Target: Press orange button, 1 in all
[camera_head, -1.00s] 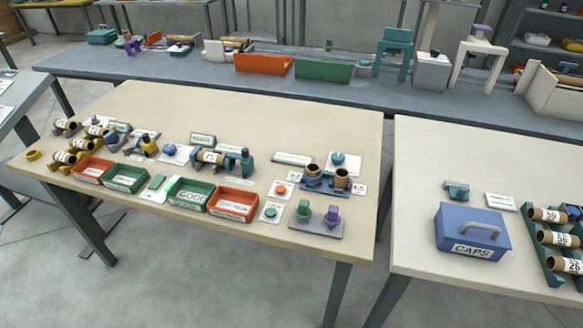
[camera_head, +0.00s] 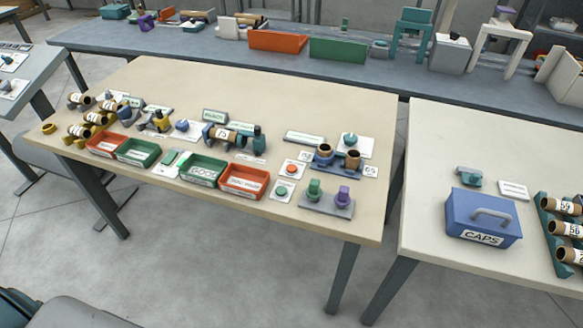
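The orange button (camera_head: 291,169) is a small round orange cap on a white plate on the beige table (camera_head: 230,90). It sits behind a green button (camera_head: 282,190) on a similar plate, and to the left of a blue holder with two brown cups (camera_head: 325,153). Nothing touches the orange button. Neither of my grippers shows in this view.
A red bin (camera_head: 244,181) and a green bin (camera_head: 203,171) stand left of the buttons. A stand with green and purple knobs (camera_head: 343,196) is to the right. A second table with a blue CAPS box (camera_head: 483,217) stands further right, across a narrow gap.

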